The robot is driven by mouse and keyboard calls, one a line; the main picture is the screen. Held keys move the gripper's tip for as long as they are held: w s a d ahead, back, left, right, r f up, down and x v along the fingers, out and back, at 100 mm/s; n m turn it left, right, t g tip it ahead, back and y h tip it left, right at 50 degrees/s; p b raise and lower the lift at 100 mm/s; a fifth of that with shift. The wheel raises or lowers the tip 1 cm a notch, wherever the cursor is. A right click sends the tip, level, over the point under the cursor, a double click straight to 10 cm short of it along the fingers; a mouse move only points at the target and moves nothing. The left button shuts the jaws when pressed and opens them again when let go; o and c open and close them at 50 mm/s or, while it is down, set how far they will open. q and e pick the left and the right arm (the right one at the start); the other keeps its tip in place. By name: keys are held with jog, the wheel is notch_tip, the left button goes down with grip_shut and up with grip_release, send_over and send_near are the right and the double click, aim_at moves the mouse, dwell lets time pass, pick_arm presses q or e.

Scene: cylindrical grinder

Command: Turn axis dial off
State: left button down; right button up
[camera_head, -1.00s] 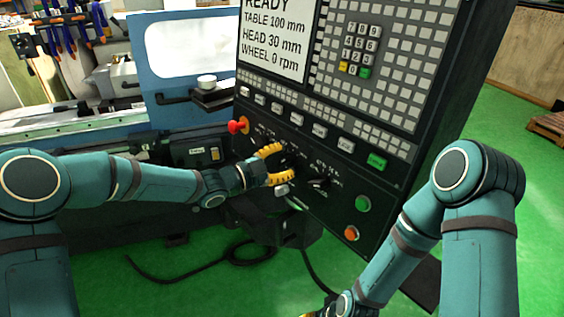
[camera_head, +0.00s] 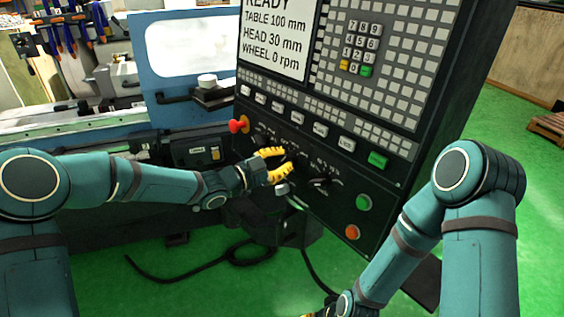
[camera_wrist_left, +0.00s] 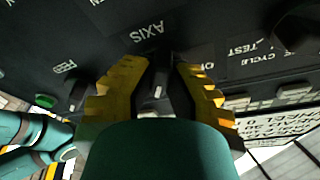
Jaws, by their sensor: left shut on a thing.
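My left gripper (camera_head: 286,162) is at the lower part of the black control panel (camera_head: 375,160). Its yellow fingers are shut on the axis dial (camera_wrist_left: 159,92), a black knob with a light mark, one finger on each side. In the left wrist view the gripper (camera_wrist_left: 160,72) points at the panel, with the AXIS label (camera_wrist_left: 148,33) beyond the dial and an OFF label, partly covered, to the right. In the head view the fingers largely hide the dial. A bit of my right gripper (camera_head: 309,315) shows at the bottom edge; its fingers are cut off.
A red emergency button (camera_head: 236,126) sits left of the gripper. Another black dial (camera_head: 321,183) is to the right, with a green button (camera_head: 364,202) and an orange button (camera_head: 352,232) below. A black cable (camera_head: 205,263) lies on the green floor.

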pick_arm(q)
jog(key=n+t, duration=0.1)
jog(key=n, duration=0.3)
jog(key=shift+b, duration=0.4)
jog(key=n+t+y, duration=0.1)
jog(key=n, duration=0.3)
jog(key=shift+n+b, duration=0.3)
jog(key=shift+b, duration=0.05)
jog(key=n+t+y, duration=0.1)
jog(key=n, duration=0.3)
jog(key=shift+d+b, duration=0.1)
jog(key=shift+b, duration=0.2)
jog(key=shift+r+n+t+y, duration=0.1)
jog(key=shift+n+t+y, duration=0.3)
jog(key=shift+n, duration=2)
jog(key=c, duration=0.9)
grip_release()
jog(key=shift+c, duration=0.2)
jog(key=shift+s, duration=0.1)
